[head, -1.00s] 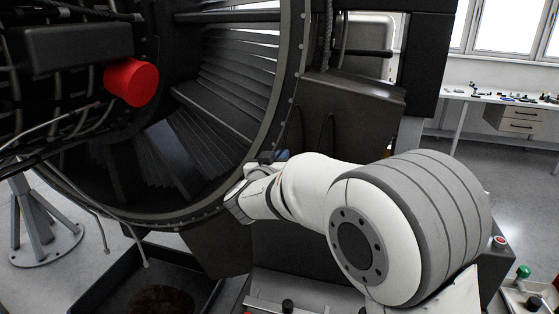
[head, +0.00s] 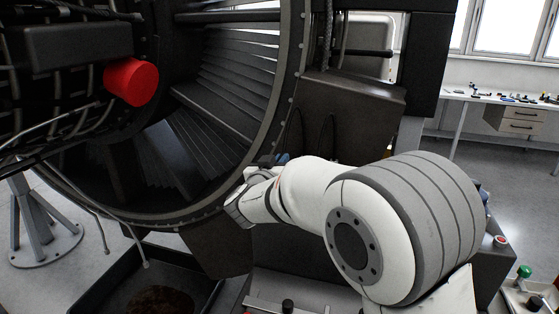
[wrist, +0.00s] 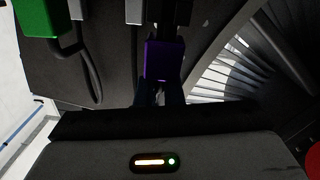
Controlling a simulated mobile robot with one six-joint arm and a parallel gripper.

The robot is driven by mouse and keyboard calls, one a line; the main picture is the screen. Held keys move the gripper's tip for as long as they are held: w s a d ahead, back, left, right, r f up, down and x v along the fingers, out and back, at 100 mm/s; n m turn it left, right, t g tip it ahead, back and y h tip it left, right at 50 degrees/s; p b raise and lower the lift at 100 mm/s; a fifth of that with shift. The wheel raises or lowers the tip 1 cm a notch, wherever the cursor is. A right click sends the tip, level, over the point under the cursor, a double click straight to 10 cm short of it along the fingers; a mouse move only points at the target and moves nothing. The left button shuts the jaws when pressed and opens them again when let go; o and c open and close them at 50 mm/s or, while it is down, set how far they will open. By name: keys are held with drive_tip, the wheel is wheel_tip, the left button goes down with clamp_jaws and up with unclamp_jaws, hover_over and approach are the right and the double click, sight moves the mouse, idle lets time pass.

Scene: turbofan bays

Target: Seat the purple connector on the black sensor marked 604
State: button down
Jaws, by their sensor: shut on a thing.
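The purple connector (wrist: 163,60) is in the upper middle of the wrist view, upright in the picture. My gripper (wrist: 160,92) is shut on its lower end; the dark fingers show on both sides of it. A dark body meets the connector's top end, but I cannot tell if it is the black sensor. No 604 marking is readable, and how deep the connector sits cannot be told. In the head view my arm hides the connector, and the gripper's fingers are not clear there.
A green connector (wrist: 38,18) with a dark cable hangs at the upper left of the wrist view, with grey connectors beside it. In the head view a dark box (head: 350,105) stands behind my arm. The engine's vanes (head: 215,110) and a red cylinder (head: 131,82) are at left.

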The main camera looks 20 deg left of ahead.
drive_tip(key=shift+r+p, duration=2.7)
drive_tip(key=shift+r, duration=0.35)
drive_tip(key=shift+f, duration=0.1)
